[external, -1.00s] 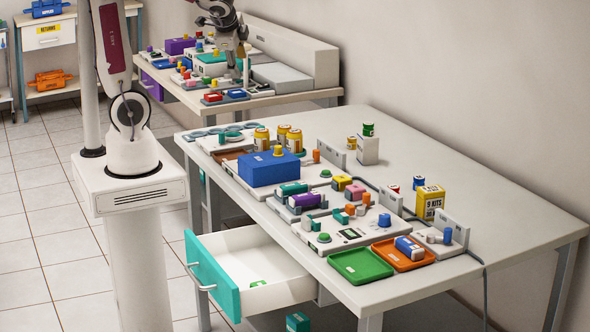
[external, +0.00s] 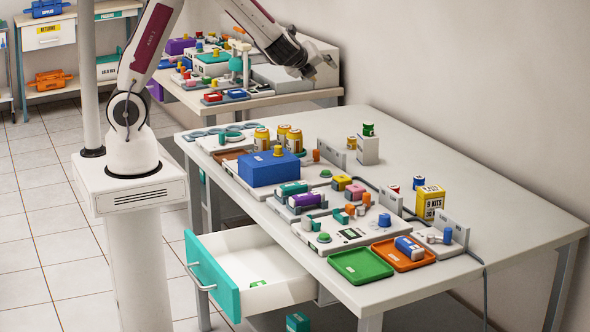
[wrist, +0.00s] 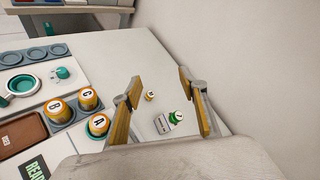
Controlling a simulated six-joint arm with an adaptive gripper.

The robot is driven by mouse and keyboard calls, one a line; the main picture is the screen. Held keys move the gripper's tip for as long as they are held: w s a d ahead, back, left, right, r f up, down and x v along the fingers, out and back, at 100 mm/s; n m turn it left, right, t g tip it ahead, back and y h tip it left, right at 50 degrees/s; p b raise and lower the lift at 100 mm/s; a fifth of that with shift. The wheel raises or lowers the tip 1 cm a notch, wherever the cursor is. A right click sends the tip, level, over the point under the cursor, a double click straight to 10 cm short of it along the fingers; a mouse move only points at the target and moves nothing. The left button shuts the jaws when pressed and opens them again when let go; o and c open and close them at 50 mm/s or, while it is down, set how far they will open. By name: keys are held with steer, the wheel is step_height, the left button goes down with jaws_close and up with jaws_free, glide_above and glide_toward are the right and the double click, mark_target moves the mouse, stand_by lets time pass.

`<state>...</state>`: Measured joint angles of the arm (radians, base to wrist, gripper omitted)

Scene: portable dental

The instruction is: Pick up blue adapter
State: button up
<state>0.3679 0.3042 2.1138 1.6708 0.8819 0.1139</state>
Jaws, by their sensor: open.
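My gripper (external: 318,68) is raised beyond the far end of the main table, near the back wall. In the wrist view its two yellow-padded fingers (wrist: 160,76) are apart, with nothing between them. Several blue parts could be the blue adapter, and I cannot tell which one is. My gripper is far from all of these.
The main table (external: 510,220) is bare along its right side. Amber jars (external: 262,139), a large blue box (external: 268,168) and a white block with a green top (external: 368,148) stand toward its far end. A teal-fronted drawer (external: 213,275) is open at the front left.

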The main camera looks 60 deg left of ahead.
steer(key=w+d+f+m+t+h, duration=0.2)
steer(key=w+d+f+m, duration=0.35)
steer(key=d, duration=0.35)
steer(key=m+h, duration=0.8)
steer(key=m, duration=0.4)
glide_toward(419, 177)
steer(key=shift+w+d+f+t, duration=0.2)
steer(key=shift+w+f, duration=0.3)
steer(key=shift+w+d+f+t, duration=0.2)
steer(key=shift+w+d+f, duration=0.05)
steer(key=shift+w+f, duration=0.25)
steer(key=shift+w, duration=0.1)
steer(key=shift+x, duration=1.2)
steer(key=shift+w, duration=0.15)
steer(key=shift+a+x, duration=0.1)
steer(key=shift+x, duration=1.15)
steer(key=shift+a+x, duration=0.15)
steer(key=shift+x, duration=1.1)
steer(key=shift+r, duration=0.1)
